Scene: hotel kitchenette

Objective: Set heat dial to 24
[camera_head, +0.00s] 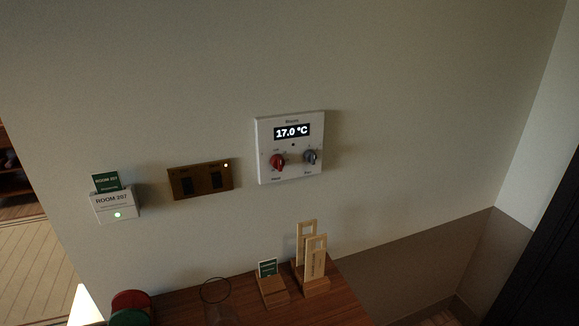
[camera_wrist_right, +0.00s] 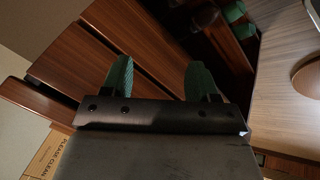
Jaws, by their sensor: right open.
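A white thermostat panel (camera_head: 290,177) is mounted on the wall in the head view. Its display (camera_head: 292,132) reads 17.0 °C. The red dial (camera_head: 277,162) sits at its lower left and a grey-blue dial (camera_head: 310,157) at its lower right. The small labels by the dials are too small to read surely. My right gripper (camera_wrist_right: 158,78) shows in the right wrist view, with two green fingers apart and nothing between them. It is away from the panel, over brown wooden furniture. My left gripper is in neither view.
A brass switch plate (camera_head: 200,180) and a ROOM 207 card holder (camera_head: 115,205) are left of the panel. Below, a wooden counter (camera_head: 345,290) bears wooden stands (camera_head: 312,262), a small card stand (camera_head: 271,288) and red and green round items (camera_head: 131,305).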

